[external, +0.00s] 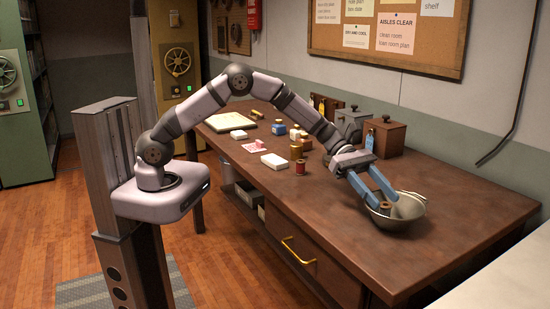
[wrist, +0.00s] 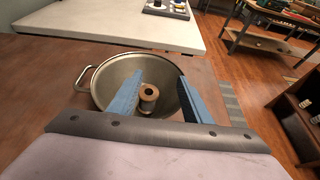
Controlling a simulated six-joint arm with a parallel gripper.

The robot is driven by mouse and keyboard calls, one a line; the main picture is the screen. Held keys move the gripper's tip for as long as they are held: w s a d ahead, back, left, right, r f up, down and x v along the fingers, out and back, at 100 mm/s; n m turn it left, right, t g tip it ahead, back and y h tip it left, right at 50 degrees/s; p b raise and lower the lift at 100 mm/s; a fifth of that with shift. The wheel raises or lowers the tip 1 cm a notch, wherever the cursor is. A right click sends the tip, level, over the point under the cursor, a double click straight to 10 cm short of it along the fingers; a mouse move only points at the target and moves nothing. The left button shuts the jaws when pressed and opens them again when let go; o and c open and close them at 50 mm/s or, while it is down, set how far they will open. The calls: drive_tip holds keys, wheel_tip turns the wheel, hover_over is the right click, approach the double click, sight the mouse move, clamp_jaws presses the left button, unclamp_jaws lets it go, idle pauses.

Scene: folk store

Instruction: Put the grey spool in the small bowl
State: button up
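The metal bowl (external: 412,224), with a loop handle, stands on the brown workbench near its right end; it also fills the middle of the wrist view (wrist: 110,72). A small spool (external: 385,208) with tan ends is inside the bowl; in the wrist view the spool (wrist: 148,92) shows its round top and a centre hole, and its thread colour is hard to tell. My gripper (external: 382,188) is over the bowl with its blue fingers apart. In the wrist view the fingers (wrist: 158,92) are spread on either side of the spool, with a visible gap to each.
A pale table (wrist: 110,20) lies beyond the bowl.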

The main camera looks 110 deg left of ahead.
drive_tip(key=shift+r, duration=0.15)
drive_tip(key=shift+r, duration=0.2)
drive_tip(key=shift+s+a, duration=0.25)
drive_tip(key=shift+a, duration=0.05)
drive_tip(key=b+v, duration=0.1)
drive_tip(key=v, duration=1)
drive_tip(key=s+d+f+m+g, duration=0.1)
drive_tip(key=d, duration=0.1)
drive_tip(key=s+d+f+m+g, duration=0.1)
drive_tip(key=s+d, duration=0.1)
drive_tip(key=s+d+f+m+g, duration=0.1)
drive_tip(key=d, duration=0.1)
drive_tip(key=shift+s+d+m+y, duration=0.15)
drive_tip(key=shift+d+m+y, duration=0.15)
drive_tip(key=shift+d+m, duration=0.1)
drive_tip(key=s+d+f+m+g+y, duration=0.2)
drive_tip(key=s+d+f+m+g, duration=0.2)
drive_tip(key=s+d+m, duration=0.3)
drive_tip(key=s+f+m+g+y, duration=0.1)
drive_tip(key=s+f+m+y, duration=0.2)
drive_tip(key=s+m, duration=0.5)
drive_tip(key=s+f+m+g+y, duration=0.1)
drive_tip(key=s+f+m+y, duration=0.2)
drive_tip(key=s+m, duration=0.5)
drive_tip(key=s+y, duration=0.1)
drive_tip(key=s, duration=0.2)
drive_tip(key=shift+s+f+g, duration=0.3)
drive_tip(key=shift+f, duration=0.05)
